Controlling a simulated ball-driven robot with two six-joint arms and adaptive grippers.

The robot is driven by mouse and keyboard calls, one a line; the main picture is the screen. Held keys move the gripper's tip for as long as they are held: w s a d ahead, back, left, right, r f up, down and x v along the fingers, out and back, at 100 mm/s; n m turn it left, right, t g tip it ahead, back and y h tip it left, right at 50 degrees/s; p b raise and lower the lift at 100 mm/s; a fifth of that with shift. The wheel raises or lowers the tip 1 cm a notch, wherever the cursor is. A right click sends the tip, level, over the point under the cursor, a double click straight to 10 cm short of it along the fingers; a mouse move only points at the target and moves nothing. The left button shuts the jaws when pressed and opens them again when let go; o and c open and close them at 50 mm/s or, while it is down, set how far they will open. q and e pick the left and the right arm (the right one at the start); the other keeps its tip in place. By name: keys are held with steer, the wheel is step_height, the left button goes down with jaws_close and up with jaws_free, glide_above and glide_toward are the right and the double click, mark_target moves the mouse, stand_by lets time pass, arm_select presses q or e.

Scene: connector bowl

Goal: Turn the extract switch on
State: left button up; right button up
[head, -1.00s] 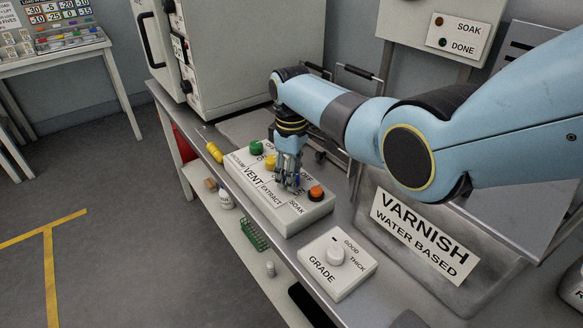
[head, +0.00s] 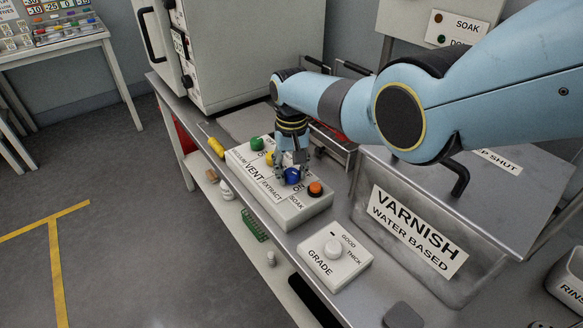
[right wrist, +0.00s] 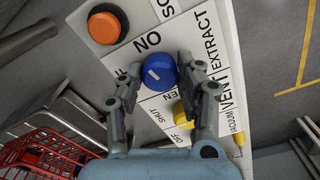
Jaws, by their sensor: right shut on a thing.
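A white control box (head: 303,212) on the bench bears labels including VENT, EXTRACT and SOAK. The extract switch is a blue round knob (head: 292,177) beside the EXTRACT label. In the right wrist view the blue knob (right wrist: 161,72) has a white pointer mark, with ON lettering beside it and a partly covered OFF. My right gripper (head: 291,163) reaches down over the knob, its fingers on either side, shut on it. The fingers cover part of the box's lettering. My left gripper is not in view.
A yellow knob (right wrist: 181,112) and an orange button (right wrist: 107,24) sit close on either side of the blue knob. A green knob (head: 257,143) is farther along the box. The GRADE box (head: 336,263) and varnish tank (head: 415,237) stand nearby.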

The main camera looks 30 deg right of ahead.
mark_target(292, 171)
steer(key=shift+m, duration=1.5)
steer(key=o, duration=1.1)
steer(key=shift+o, duration=0.2)
step_height(292, 171, up, 12)
